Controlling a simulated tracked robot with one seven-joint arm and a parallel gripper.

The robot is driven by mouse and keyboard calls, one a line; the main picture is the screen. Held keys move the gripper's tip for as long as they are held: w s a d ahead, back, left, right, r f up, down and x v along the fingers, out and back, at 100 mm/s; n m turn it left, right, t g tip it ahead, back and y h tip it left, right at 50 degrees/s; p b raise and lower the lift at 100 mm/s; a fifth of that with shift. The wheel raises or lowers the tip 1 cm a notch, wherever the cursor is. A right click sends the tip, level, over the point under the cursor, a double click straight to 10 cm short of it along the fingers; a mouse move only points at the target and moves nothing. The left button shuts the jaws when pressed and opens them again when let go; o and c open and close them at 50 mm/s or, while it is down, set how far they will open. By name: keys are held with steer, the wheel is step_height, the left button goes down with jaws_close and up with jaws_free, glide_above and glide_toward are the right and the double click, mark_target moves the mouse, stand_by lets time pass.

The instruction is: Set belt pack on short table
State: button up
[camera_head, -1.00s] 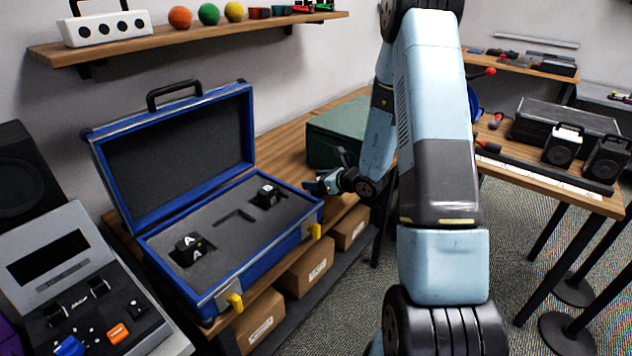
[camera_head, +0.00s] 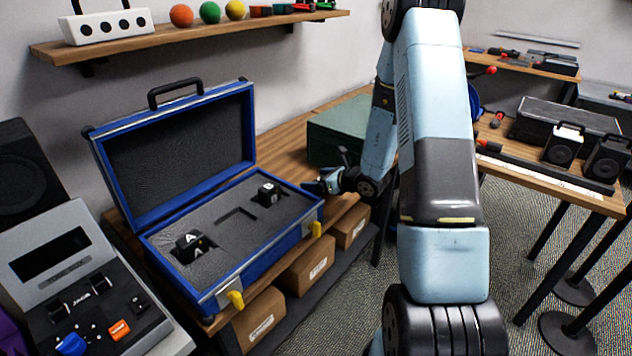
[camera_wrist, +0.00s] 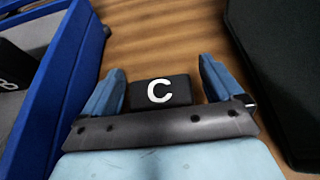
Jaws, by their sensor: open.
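A black belt pack marked with a white C (camera_wrist: 178,91) lies on the wooden surface (camera_wrist: 160,35) in the wrist view. My gripper (camera_wrist: 162,70) is open, with one blue finger on each side of the pack. Whether the fingers touch it I cannot tell. In the head view my gripper (camera_head: 322,184) is low beside the right end of the open blue case (camera_head: 262,252), and the C pack is not visible there. Two black packs (camera_head: 191,247) (camera_head: 267,194) sit in the case's grey foam, with an empty cutout between them. The right-hand table (camera_head: 560,188) stands across the floor.
The blue case wall (camera_wrist: 62,75) is close to the left finger in the wrist view. A dark box (camera_wrist: 285,60) stands close on the right; a green box (camera_head: 335,133) is behind my gripper. Speakers (camera_head: 565,146) and a dark case (camera_head: 540,118) occupy the right-hand table.

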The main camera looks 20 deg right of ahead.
steer(key=v, duration=1.1)
steer(key=shift+s+d, duration=0.15)
steer(key=shift+s+r, duration=0.1)
steer(key=shift+r, duration=0.05)
steer(key=s+a+r+n+g+y, duration=0.2)
steer(key=s+a+r+n+g, duration=0.6)
steer(key=s+a+r+n, duration=0.7)
steer(key=s+d+r+n+t+h, duration=0.2)
steer(key=s+d+r+n+h, duration=0.6)
steer(key=s+r+n, duration=0.5)
steer(key=shift+d+n+t+h, duration=0.25)
steer(key=shift+n+t+h, duration=0.15)
steer(key=shift+h, duration=0.5)
